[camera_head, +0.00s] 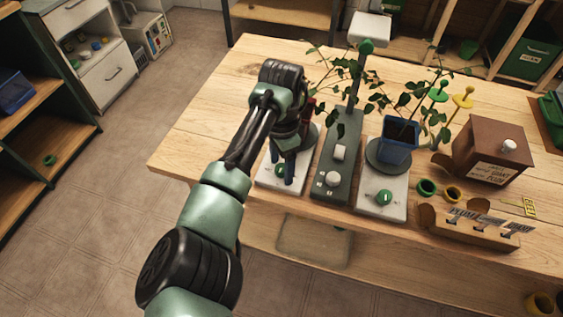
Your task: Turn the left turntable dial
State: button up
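The left turntable has a pale base (262,179) at the table's front, with a green dial (280,171) on its front part. Its round grey plate (312,138) shows only in part behind my gripper. My gripper (282,168) points down over this base, with its dark blue fingers apart and around or just in front of the dial. I cannot tell whether they touch the dial. Something red with leaves shows partly behind my wrist. The right turntable (369,207) has its own green dial (384,197) and carries a blue pot (397,142) with a plant.
A dark grey stand (336,172) with white knobs and a tall post stands between the turntables. To the right are a brown box (492,148), green and yellow rings and a wooden label holder (468,228). The wooden table (215,110) is clear on the left.

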grip_shut()
dwell(0.3)
jog(key=n+p, duration=0.1)
jog(key=p, duration=0.1)
jog(key=n+p, duration=0.1)
jog(key=n, duration=0.1)
jog(key=shift+d+r+n+p, duration=0.1)
jog(key=shift+r+n+p, duration=0.1)
jog(key=shift+n+p, duration=0.15)
jog(key=n+p, duration=0.3)
jog(key=n, duration=0.1)
jog(key=shift+n, duration=0.25)
jog(key=n+p, duration=0.1)
jog(key=n, duration=0.4)
jog(key=shift+f+p, duration=0.1)
jog(key=shift+p, duration=0.25)
jog(key=n, duration=0.4)
jog(key=shift+w+p, duration=0.1)
jog(key=shift+p, duration=0.25)
jog(key=shift+n, duration=0.4)
